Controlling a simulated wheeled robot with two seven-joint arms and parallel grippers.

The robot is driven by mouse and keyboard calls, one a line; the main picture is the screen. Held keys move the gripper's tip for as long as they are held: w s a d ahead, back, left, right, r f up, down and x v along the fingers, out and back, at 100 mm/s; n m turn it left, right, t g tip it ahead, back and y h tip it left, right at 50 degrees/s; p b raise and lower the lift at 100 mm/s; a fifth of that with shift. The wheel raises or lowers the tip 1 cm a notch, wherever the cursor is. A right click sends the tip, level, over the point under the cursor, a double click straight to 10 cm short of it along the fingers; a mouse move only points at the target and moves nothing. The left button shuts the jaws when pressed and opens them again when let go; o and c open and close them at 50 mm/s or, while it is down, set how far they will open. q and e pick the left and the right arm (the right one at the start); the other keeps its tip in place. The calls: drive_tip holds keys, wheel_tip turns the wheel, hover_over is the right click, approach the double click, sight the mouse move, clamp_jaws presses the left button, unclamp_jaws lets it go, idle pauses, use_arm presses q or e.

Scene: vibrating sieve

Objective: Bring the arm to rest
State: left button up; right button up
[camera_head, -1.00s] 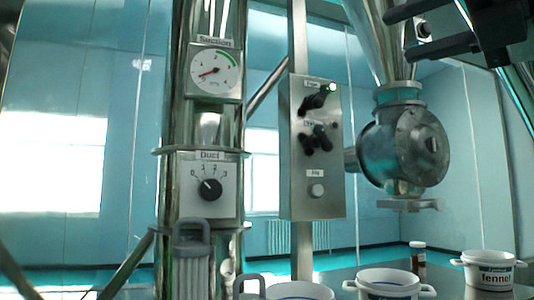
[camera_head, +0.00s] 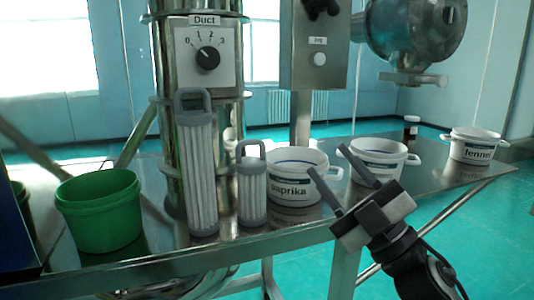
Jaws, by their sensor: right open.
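My right gripper (camera_head: 352,190) shows at the lower right, in front of the metal table's front edge. Its two dark fingers are apart and point up and left, with nothing between them. In the picture its fingers overlap the area between the paprika bucket (camera_head: 290,196) and the white bucket (camera_head: 378,171) behind it; I cannot tell the exact distance. My left gripper is not in view.
The steel column with the duct dial (camera_head: 207,57) stands behind. Floor at right is clear.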

wheel_tip(320, 180, down, 13)
drive_tip(key=d+m+t+h, duration=0.3)
drive_tip(key=m+h, duration=0.7)
drive_tip(key=m, duration=0.1)
use_arm(q)
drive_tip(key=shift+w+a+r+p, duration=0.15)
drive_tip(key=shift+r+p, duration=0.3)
drive_tip(key=shift+p, duration=0.6)
use_arm(e)
drive_tip(key=s+f+m+g+h, duration=0.2)
drive_tip(key=s+f+g, duration=0.3)
drive_tip(key=s+f, duration=0.4)
drive_tip(key=s+f+m+g+h, duration=0.3)
drive_tip(key=s+f, duration=0.6)
drive_tip(key=f, duration=0.7)
drive_tip(key=m+g, duration=0.2)
drive_tip(key=shift+s+d+f+m, duration=0.2)
drive_tip(key=shift+d+f+m, duration=0.1)
drive_tip(key=shift+f, duration=0.1)
